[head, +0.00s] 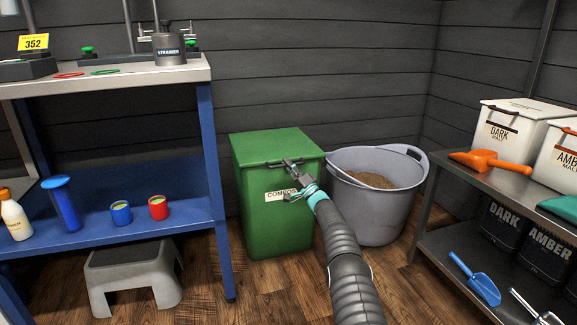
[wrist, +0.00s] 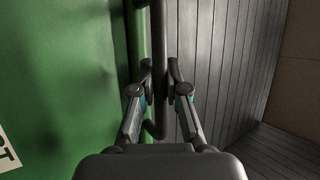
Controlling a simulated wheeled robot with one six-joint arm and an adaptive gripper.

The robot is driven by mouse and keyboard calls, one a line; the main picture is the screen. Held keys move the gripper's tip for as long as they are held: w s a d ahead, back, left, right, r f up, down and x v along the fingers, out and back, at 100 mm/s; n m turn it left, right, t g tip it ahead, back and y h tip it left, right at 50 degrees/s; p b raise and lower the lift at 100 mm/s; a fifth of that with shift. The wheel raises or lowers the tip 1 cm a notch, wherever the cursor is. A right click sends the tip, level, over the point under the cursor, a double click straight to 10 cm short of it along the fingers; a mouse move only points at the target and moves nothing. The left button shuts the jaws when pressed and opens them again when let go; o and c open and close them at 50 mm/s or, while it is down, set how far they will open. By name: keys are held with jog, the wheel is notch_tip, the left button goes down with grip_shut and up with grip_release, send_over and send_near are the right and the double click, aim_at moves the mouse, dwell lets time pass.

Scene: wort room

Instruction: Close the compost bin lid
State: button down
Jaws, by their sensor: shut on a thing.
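The green compost bin (head: 268,232) stands on the floor against the back wall, with a white label on its front. Its green lid (head: 270,146) lies level over the top, down or nearly so; a thin dark line runs under its edge in the wrist view (wrist: 139,30), and I cannot tell whether a small gap is left. A dark bar handle (wrist: 158,25) runs along the lid's front edge. My gripper (head: 288,165) is shut on this handle, with one finger on each side of it in the wrist view (wrist: 160,78). The gripper hides part of the handle and label.
A grey tub (head: 372,214) of brown grain stands close on the bin's right. A blue bench (head: 215,190) and a grey step stool (head: 133,275) are on the left. A shelf (head: 445,190) with malt boxes and scoops is on the right. Some wooden floor is clear in front.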

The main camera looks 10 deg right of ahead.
jog(key=shift+a+f, duration=0.15)
jog(key=shift+f, duration=0.45)
jog(key=c, duration=1.4)
grip_release()
jog(key=shift+c, duration=0.2)
jog(key=shift+r, duration=0.2)
jog(key=v, duration=1.2)
